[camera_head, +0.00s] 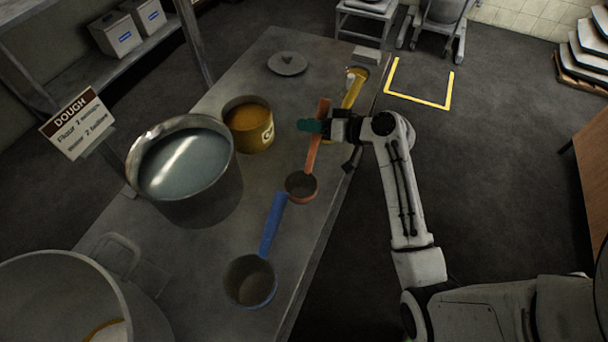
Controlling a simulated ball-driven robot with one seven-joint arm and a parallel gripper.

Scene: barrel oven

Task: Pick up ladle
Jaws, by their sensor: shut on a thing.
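An orange ladle (301,190) with a long straight handle is over the right part of the grey table, its bowl toward the near side. My gripper (318,127) reaches in from the right and is shut on the ladle's handle, around its upper half. A teal fingertip shows on the left side of the handle. Whether the ladle touches the table or is raised cannot be told. A blue ladle (252,278) lies nearer on the table, and a yellow-handled one (353,88) lies at the far right edge.
The table (170,252) holds a large steel pot (190,200), a yellow tin (262,136) and a flat round lid (287,63). A big pale container (60,290) stands at the near left. A dough sign (78,122) stands by the left edge. Open floor lies right.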

